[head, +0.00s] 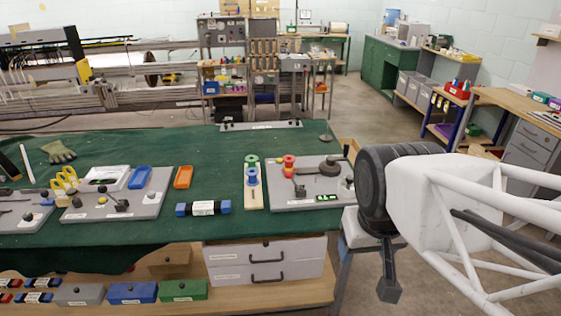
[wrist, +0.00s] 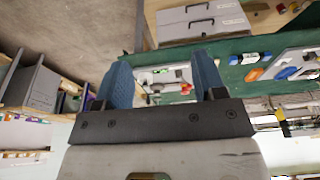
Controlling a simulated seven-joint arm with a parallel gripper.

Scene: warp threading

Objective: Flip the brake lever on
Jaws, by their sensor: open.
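The grey panel (head: 285,202) at the right of the green-covered bench carries a red knob (head: 289,162), a small black-tipped lever (head: 300,190), a dark disc with an arm (head: 329,168) and a green display. Another grey panel (head: 90,214) at the left carries a black-knobbed lever (head: 121,205). No readable label shows which one is the brake lever, nor its position. My gripper (wrist: 162,68) has two blue fingers spread apart with nothing between them. The right panel shows beyond the fingers in the inverted wrist view (wrist: 158,76), well apart from them.
A wooden strip with blue and green spools (head: 252,190) stands left of the right panel. A blue-ended roll (head: 203,208) lies near the bench's front edge. Drawers (head: 265,272) are below.

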